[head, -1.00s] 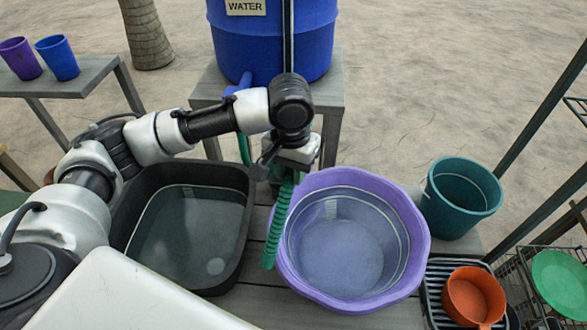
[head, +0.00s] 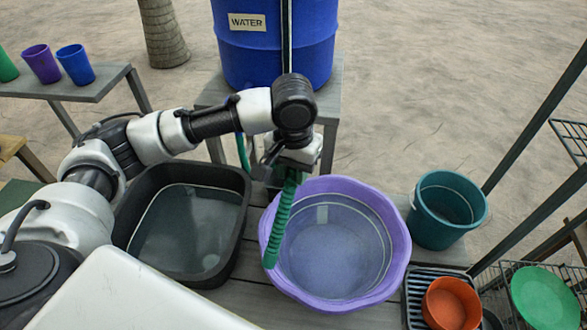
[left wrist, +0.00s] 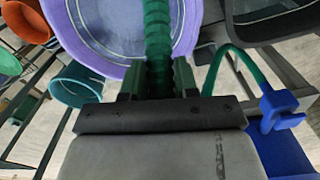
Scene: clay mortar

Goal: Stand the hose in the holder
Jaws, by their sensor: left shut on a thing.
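The hose is a green ribbed tube (head: 280,220). My left gripper (head: 293,172) is shut on it, and its lower end hangs over the left rim of the purple tub (head: 400,230). In the left wrist view the hose (left wrist: 158,35) runs up from between the fingers (left wrist: 158,82) across the tub. A thinner green stretch (left wrist: 245,62) curves to a blue tap-like fitting (left wrist: 283,110) on the right. I cannot make out a holder for the hose. My right gripper is not in view.
A black basin (head: 240,240) with water is left of the purple tub. A teal bucket (head: 440,228) and a dish rack with an orange bowl (head: 450,305) are to the right. The blue water barrel (head: 275,60) stands behind on a grey stand (head: 215,95).

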